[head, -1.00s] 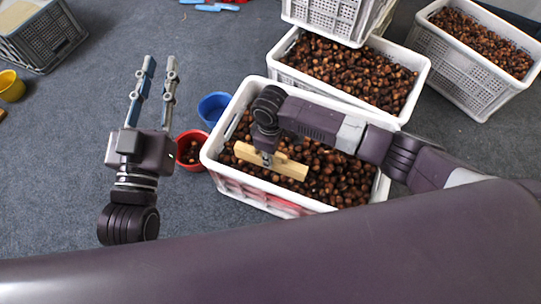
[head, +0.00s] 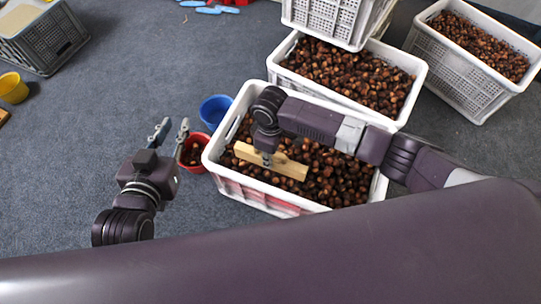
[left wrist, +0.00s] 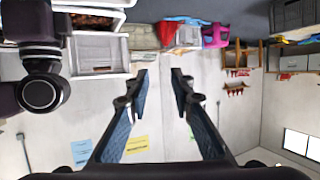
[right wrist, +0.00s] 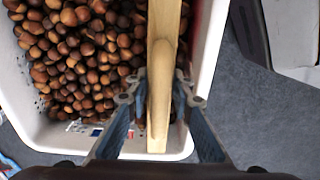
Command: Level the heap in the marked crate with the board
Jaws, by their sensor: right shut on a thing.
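The white crate (head: 213,160) with red on its front side stands in front of me, filled with brown chestnuts (head: 340,178). A pale wooden board (head: 289,170) lies on or just above the chestnuts in its left half; contact is hard to tell. My right gripper (head: 267,154) is shut on the board's raised grip, which shows between its fingers in the right wrist view (right wrist: 160,90). My left gripper (head: 171,130) is open and empty, left of the crate. Its two fingers stand apart in the left wrist view (left wrist: 160,80).
A red bucket (head: 193,163) and a blue bucket (head: 214,108) stand at the crate's left. Another chestnut crate (head: 413,88) stands right behind it, with a stacked crate (head: 325,14) above. A further full crate (head: 455,75) is at the right. A yellow bucket (head: 13,88) stands far left.

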